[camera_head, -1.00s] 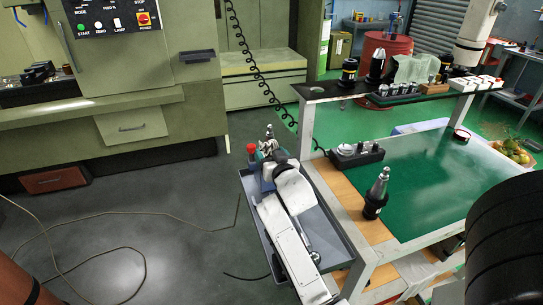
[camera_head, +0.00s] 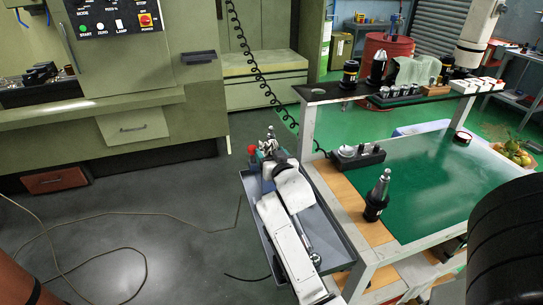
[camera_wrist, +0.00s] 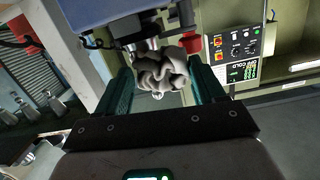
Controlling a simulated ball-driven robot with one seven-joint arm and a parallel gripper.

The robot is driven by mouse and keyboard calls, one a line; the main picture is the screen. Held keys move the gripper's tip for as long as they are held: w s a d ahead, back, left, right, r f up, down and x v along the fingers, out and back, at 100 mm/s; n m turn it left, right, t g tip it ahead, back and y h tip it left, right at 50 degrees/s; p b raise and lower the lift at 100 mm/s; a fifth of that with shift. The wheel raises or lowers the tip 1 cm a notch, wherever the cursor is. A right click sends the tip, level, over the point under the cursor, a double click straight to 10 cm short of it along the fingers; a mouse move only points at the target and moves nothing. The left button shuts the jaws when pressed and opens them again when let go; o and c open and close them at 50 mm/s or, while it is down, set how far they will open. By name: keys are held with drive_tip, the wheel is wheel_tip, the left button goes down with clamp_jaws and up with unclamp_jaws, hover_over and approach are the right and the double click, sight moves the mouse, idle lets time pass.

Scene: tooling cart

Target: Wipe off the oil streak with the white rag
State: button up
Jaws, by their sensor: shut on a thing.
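In the wrist view a crumpled grey-white rag (camera_wrist: 160,72) is bunched between the two teal fingers of my gripper (camera_wrist: 163,92), which is shut on it. In the head view my white arm reaches over the blue-grey side tray (camera_head: 335,240) of the cart. My gripper (camera_head: 270,150) is at the tray's far end, small and partly hidden by my own arm. The cart's green top (camera_head: 440,185) shows a pale sheen. I cannot make out the oil streak in either view.
A red-capped item (camera_head: 252,152) stands beside my gripper. A dark tool holder (camera_head: 377,195) and a block with round parts (camera_head: 357,156) stand on the cart's left edge. A raised shelf (camera_head: 335,90) carries holders and a pale green cloth (camera_head: 418,70). A cable (camera_head: 140,214) lies on the floor.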

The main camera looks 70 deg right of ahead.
drive_tip(key=shift+w+d, duration=0.25)
drive_tip(key=shift+d, duration=0.05)
drive_tip(key=s+p, duration=0.1)
drive_tip(key=s+d+p, duration=0.1)
drive_tip(key=shift+d+r+p, duration=0.15)
drive_tip(key=shift+d+p, duration=0.1)
drive_tip(key=shift+p, duration=0.15)
drive_tip(key=shift+s+d+f+p, duration=0.25)
drive_tip(key=shift+s+d+p, duration=0.2)
drive_tip(key=shift+d+p, duration=0.2)
drive_tip(key=shift+a, duration=0.1)
